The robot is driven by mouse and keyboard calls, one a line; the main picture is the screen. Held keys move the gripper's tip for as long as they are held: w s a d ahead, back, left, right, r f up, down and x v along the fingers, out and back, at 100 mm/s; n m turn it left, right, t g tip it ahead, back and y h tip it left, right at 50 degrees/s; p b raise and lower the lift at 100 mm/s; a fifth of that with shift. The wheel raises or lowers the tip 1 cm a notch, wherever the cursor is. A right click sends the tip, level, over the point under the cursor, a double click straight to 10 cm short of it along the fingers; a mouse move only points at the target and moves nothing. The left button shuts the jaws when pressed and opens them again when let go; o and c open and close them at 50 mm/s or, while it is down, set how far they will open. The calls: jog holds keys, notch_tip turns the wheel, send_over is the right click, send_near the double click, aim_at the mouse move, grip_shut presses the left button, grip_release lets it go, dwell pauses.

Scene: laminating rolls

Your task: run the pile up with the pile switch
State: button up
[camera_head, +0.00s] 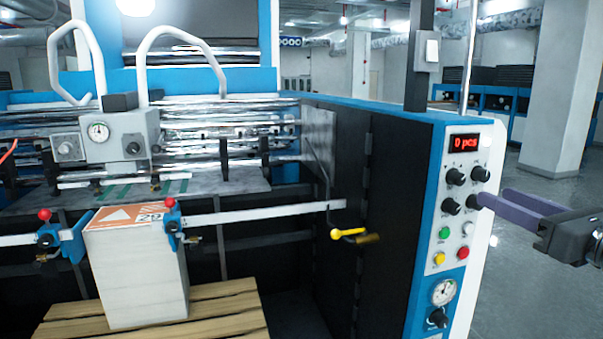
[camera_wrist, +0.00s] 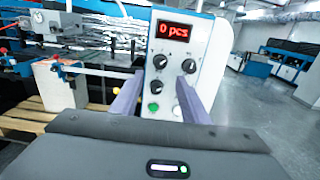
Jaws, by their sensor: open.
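The white control panel (camera_head: 453,215) stands on the blue-edged machine at the right, with a red "0 pcs" display (camera_head: 466,143). Below the display are several black knobs (camera_head: 455,176), then green, white, yellow and red buttons. I cannot read which control is the pile switch. My gripper (camera_head: 490,198) is open, its purple fingers pointing at the panel near the lower right knob. In the wrist view the fingers (camera_wrist: 160,84) stand apart, with the lower left knob (camera_wrist: 156,87) between them; the right finger hides part of the panel. The paper pile (camera_head: 137,265) stands on a wooden pallet (camera_head: 225,318).
A yellow-handled lever (camera_head: 348,233) sticks out left of the panel. A gauge (camera_head: 444,292) and another knob (camera_head: 437,318) sit low on the panel. Blue stops with red knobs (camera_head: 172,204) flank the pile's top. The grey floor (camera_head: 530,280) right of the panel is clear.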

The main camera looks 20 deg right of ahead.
aim_at(461, 182)
jog(key=shift+w+a, duration=0.15)
jog(key=shift+w, duration=4.45)
jog(key=shift+c, duration=0.6)
grip_shut()
